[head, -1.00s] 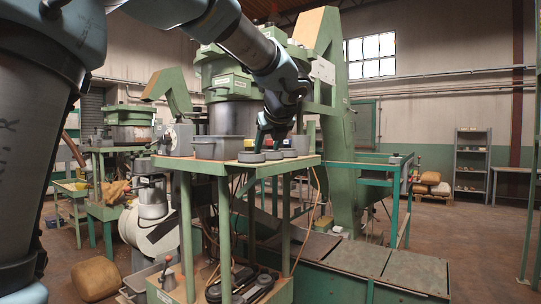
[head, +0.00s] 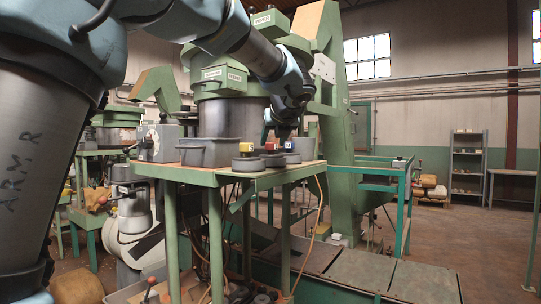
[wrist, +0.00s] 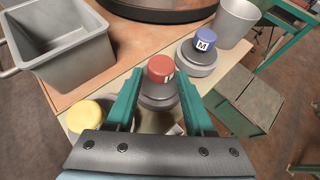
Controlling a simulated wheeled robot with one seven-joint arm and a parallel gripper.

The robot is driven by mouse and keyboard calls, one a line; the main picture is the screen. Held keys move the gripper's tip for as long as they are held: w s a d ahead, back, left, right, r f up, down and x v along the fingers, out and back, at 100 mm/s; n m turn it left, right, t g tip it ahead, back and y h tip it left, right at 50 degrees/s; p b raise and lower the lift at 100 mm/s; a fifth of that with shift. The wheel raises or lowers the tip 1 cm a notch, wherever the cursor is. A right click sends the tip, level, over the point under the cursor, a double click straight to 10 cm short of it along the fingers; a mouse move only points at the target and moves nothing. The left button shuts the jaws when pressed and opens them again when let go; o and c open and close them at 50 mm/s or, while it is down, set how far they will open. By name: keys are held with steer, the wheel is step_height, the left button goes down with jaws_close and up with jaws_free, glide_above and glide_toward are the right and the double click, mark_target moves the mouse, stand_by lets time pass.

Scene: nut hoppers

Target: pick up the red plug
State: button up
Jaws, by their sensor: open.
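The red plug (wrist: 160,69) stands upright on a grey round base (wrist: 160,93) in the wrist view, between the fingertips of my open gripper (wrist: 160,82). A gap shows on each side and the fingers do not touch the plug. In the head view the red plug (head: 269,146) is small, on the green stand's top, with my gripper (head: 283,130) just above and beside it. A blue plug (wrist: 205,40) on its own grey base is to the upper right in the wrist view. A yellow plug (wrist: 84,115) is at lower left, close to the left finger.
A grey bin (wrist: 62,40) is at upper left and a grey cup (wrist: 236,22) at upper right in the wrist view. A large machine drum (head: 232,117) stands behind the bin. The tabletop (head: 222,174) ends close to the plugs at the front.

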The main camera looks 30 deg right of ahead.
mark_target(269, 149)
steer(key=p+x, duration=0.2)
steer(key=x, duration=0.5)
steer(key=shift+w+d+r, duration=0.1)
steer(key=shift+w, duration=0.1)
jaws_close()
